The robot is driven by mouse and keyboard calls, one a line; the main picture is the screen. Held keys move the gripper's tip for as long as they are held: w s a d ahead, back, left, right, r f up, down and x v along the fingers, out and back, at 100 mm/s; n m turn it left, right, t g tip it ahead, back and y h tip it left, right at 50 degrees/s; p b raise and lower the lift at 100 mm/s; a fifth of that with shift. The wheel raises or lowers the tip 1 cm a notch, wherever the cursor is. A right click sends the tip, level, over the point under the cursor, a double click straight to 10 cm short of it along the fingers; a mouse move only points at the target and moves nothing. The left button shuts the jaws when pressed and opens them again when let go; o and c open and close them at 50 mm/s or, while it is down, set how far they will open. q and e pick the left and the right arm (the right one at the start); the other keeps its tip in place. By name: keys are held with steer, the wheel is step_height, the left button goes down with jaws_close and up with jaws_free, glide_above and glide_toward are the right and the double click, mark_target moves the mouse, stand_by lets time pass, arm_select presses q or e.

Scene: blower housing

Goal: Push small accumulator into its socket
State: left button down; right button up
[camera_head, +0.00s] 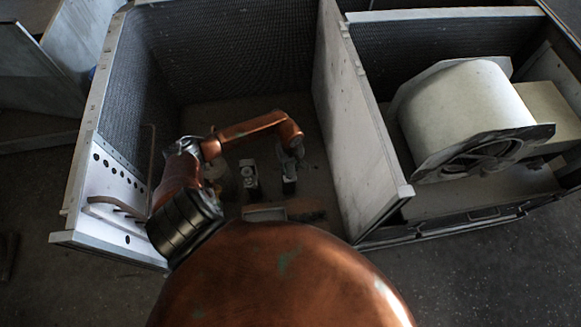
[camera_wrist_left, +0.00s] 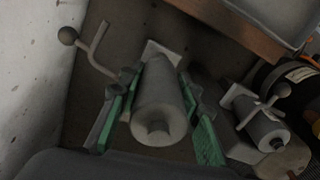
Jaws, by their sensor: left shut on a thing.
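The small accumulator (camera_wrist_left: 159,108) is a grey cylinder with a short stub on its near end. In the left wrist view it sits between the two green-padded fingers of my left gripper (camera_wrist_left: 160,122), which are shut on it. Its far end points toward a pale square plate (camera_wrist_left: 161,52); I cannot tell whether it is in a socket there. In the head view my left gripper (camera_head: 290,160) points down inside the left compartment, low over its floor, and the accumulator is hard to make out. My right gripper is not in view.
A second grey cylinder (camera_wrist_left: 258,122) with a bar across it stands to the right in the wrist view. A ball-ended lever (camera_wrist_left: 88,48) is at the upper left. A pale partition (camera_head: 350,110) separates the left compartment from the blower drum (camera_head: 465,105).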

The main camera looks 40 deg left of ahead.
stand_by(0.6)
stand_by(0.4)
arm_select(q)
steer(key=shift+f+b, duration=0.2)
steer(key=shift+b, duration=0.35)
steer(key=shift+f, duration=0.15)
steer(key=shift+f+b, duration=0.3)
steer(key=shift+b, duration=0.15)
stand_by(0.4)
steer(key=shift+f, duration=0.1)
